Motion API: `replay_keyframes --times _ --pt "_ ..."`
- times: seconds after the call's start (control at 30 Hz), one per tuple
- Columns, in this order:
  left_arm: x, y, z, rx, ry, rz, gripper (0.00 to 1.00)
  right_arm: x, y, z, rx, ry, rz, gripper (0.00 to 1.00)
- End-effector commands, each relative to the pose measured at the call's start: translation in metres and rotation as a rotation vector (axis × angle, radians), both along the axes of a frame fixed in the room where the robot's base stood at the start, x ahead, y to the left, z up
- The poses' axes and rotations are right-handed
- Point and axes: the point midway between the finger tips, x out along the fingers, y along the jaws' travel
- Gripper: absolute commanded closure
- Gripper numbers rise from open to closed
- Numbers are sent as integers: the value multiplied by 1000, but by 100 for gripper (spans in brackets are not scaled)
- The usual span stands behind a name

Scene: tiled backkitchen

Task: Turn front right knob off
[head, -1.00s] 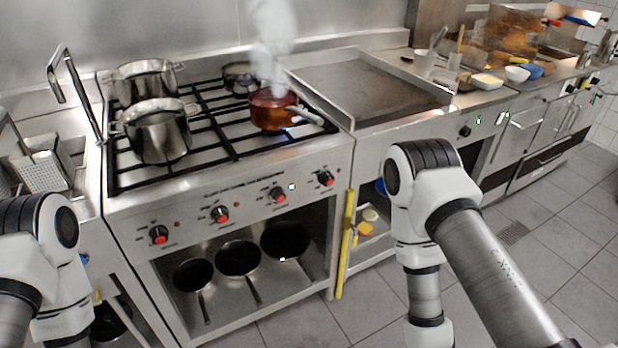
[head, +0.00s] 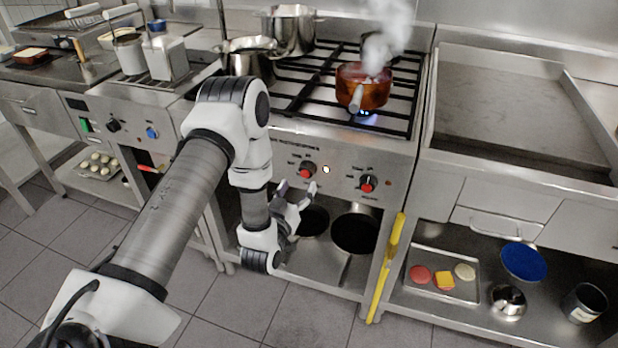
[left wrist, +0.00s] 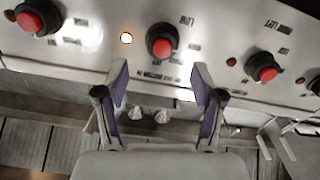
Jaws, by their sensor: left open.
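The stove's front panel carries black knobs with red centres. One knob (head: 307,170) has a lit lamp (head: 326,169) just to its right; another knob (head: 367,184) is farther right. My left arm hides the panel's left part. My left gripper (head: 298,189) is open and empty, in front of the panel just below the knob beside the lit lamp. The left wrist view shows a knob (left wrist: 163,40) ahead of and between the open fingertips (left wrist: 159,72), apart from them, with the lit lamp (left wrist: 126,38) at its left. My right gripper is out of view.
A steaming copper saucepan (head: 363,86) stands over a blue flame (head: 366,113), its handle pointing forward. Steel pots (head: 291,31) stand behind. Frying pans (head: 355,233) lie on the shelf below. A yellow vertical bar (head: 385,268) is right of the shelf opening.

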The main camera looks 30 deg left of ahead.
Motion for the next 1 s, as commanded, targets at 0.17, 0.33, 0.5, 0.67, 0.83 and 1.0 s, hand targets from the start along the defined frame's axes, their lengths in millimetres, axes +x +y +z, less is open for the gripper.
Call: replay_keyframes --times 0.17,0.33,0.5,0.67,0.83,1.0 --pt "35 7 2 2 0 -2 32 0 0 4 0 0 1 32" --pt "57 13 1 0 3 -2 32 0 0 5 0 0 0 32" --pt "61 14 0 -1 7 -1 32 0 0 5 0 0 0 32" --pt "60 13 0 -1 7 -2 53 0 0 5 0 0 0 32" --pt "60 13 0 -1 7 -2 92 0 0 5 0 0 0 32" --pt "60 13 0 2 7 -2 92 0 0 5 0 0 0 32"
